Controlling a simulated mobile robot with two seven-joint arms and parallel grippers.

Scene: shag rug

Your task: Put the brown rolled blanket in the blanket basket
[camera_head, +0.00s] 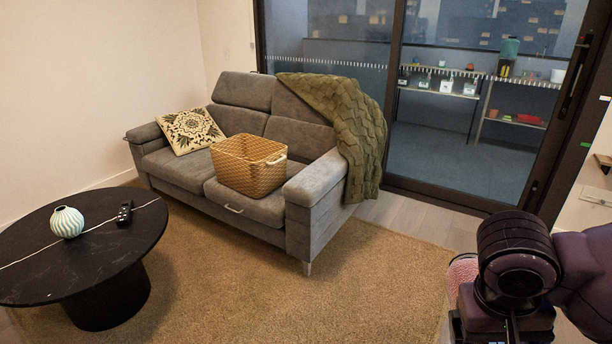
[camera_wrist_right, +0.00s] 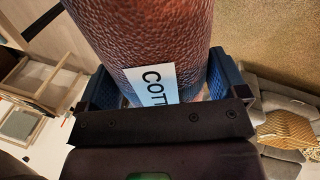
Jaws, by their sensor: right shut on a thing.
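The brown rolled blanket (camera_wrist_right: 140,40) fills the top middle of the right wrist view, textured, with a white label reading "COT". My right gripper (camera_wrist_right: 157,85) is shut on it, a blue finger on each side. In the head view my right gripper (camera_head: 505,325) is at the lower right, and a small pinkish-brown part of the blanket (camera_head: 462,272) shows beside it; the rest is hidden. The woven tan blanket basket (camera_head: 262,178) stands upright on the sofa seat, far from my gripper. It also shows in the right wrist view (camera_wrist_right: 290,130). My left gripper is out of view.
The grey sofa (camera_head: 180,170) holds a patterned cushion (camera_head: 190,130) and a draped green throw (camera_head: 358,130). The shag rug (camera_head: 340,270) between is clear.

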